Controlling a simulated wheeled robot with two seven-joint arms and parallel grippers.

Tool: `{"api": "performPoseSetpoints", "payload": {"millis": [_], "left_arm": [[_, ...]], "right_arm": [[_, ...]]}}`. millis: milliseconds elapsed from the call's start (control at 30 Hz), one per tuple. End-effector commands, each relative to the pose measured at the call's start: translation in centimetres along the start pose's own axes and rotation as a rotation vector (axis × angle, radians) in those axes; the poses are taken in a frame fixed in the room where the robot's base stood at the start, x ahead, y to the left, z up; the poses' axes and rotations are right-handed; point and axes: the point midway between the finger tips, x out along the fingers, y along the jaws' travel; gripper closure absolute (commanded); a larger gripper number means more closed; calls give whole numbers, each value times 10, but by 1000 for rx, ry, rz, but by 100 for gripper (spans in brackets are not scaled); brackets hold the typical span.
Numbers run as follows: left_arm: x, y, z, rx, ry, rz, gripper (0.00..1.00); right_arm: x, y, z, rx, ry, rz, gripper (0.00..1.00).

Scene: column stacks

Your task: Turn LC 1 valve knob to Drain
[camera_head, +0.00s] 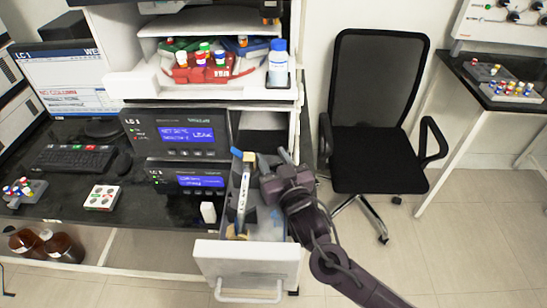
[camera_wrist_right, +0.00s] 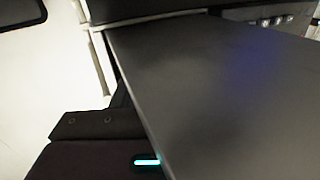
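The LC 1 module (camera_head: 180,135) is a dark box in the stack at centre left of the head view, with a lit blue display and green and red lights. A second dark module (camera_head: 188,177) with a blue display sits below it. I cannot make out the valve knob. My right gripper (camera_head: 275,180) is in front of the stack's right side, above an open white drawer (camera_head: 245,262). Its fingers are too small and dark to tell open from shut. The right wrist view shows a large dark panel (camera_wrist_right: 220,95) close up. My left gripper is not in view.
A slim blue-topped column (camera_head: 243,190) stands in the drawer, beside my right gripper. A blue-capped bottle (camera_head: 277,62) and vials stand on the upper tray. A monitor (camera_head: 70,78) is left, a black chair (camera_head: 378,150) right. The floor at lower right is clear.

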Motion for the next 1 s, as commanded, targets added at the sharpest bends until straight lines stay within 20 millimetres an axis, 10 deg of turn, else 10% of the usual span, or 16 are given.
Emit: {"api": "performPoseSetpoints", "payload": {"millis": [333, 1000], "left_arm": [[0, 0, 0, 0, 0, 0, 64], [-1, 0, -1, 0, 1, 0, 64]], "right_arm": [[0, 0, 0, 0, 0, 0, 92], [-1, -6, -1, -4, 3, -378, 92]]}}
